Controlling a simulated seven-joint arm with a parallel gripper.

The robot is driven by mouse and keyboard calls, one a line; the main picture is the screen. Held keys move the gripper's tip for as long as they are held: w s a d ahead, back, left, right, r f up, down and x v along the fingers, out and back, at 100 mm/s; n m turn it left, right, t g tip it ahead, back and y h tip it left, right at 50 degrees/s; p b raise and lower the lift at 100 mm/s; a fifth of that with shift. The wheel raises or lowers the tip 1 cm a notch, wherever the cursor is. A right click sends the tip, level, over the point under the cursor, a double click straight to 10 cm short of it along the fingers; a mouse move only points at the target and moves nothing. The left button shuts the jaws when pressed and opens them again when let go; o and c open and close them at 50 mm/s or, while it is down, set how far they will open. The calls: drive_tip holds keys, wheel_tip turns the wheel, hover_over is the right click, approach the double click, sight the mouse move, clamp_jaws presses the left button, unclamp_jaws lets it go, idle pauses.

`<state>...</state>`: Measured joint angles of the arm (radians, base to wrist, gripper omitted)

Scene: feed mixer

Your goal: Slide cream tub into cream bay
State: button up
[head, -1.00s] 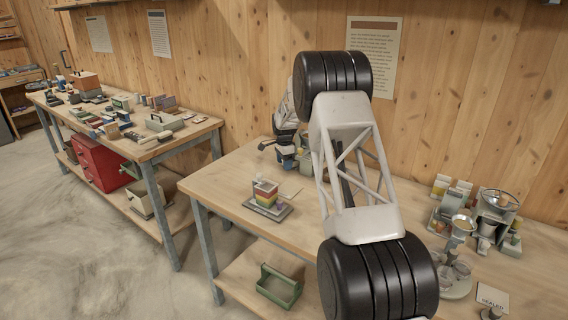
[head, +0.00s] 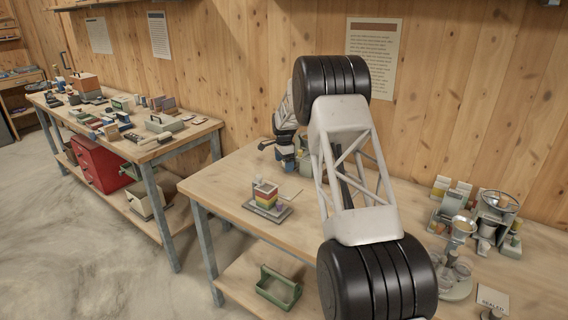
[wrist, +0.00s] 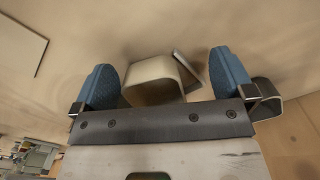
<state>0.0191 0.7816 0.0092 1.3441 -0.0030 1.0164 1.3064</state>
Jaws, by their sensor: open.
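My gripper (wrist: 162,62) is open in the wrist view, with one blue-padded finger on each side. A cream, hollow, open-ended piece (wrist: 152,82) shows between the fingers, beyond the dark palm bar, with visible space at both sides. It may be the cream tub, but I cannot tell for sure. In the head view my gripper is small and low over the back of the near bench, partly hidden behind my arm. I cannot make out the cream bay with certainty.
A colour-banded stack (head: 265,194) stands on a dark base on the near bench (head: 225,190). Containers and a metal bowl (head: 499,201) crowd its right side, near a "SEALED" card (head: 492,298). A green tray (head: 278,288) sits on the lower shelf. The bench front-left is clear.

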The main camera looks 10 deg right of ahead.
wheel_tip(320, 180, up, 8)
drive_tip(key=shift+f, duration=0.2)
idle(0.3)
drive_tip(key=shift+r, duration=0.1)
